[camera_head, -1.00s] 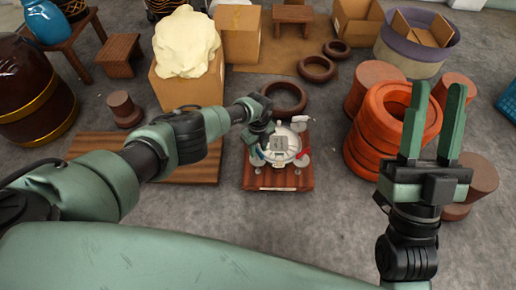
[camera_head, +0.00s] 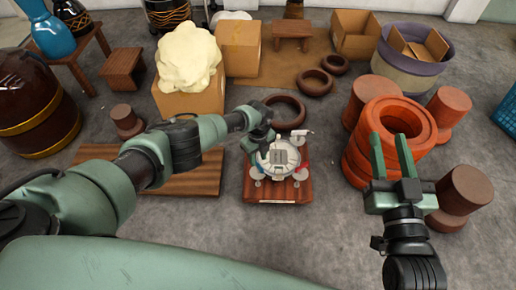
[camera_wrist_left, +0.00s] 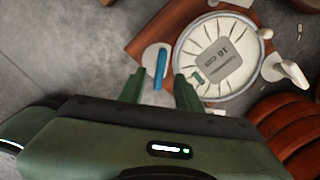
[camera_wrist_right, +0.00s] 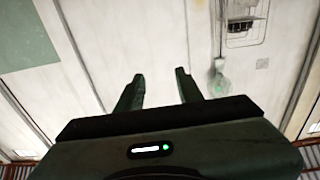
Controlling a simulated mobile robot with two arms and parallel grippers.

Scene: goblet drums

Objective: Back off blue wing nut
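The blue wing nut (camera_wrist_left: 161,66) stands upright at the rim of a round white drum head (camera_wrist_left: 228,32) with a grey label. My left gripper (camera_wrist_left: 160,92) is open, one finger on each side of the line to the blue nut. The nut shows just beyond the fingertips; I cannot tell whether they touch it. In the head view my left gripper (camera_head: 262,142) is over the far left part of the drum head (camera_head: 268,160), hiding some of it. My right gripper (camera_head: 395,160) is open and empty, raised at the right; it also shows in the right wrist view (camera_wrist_right: 158,78).
Orange rings (camera_head: 362,165) and brown cylinders (camera_head: 468,187) stand to the right. A dark ring (camera_head: 290,123) lies behind. The grey floor in front is clear.

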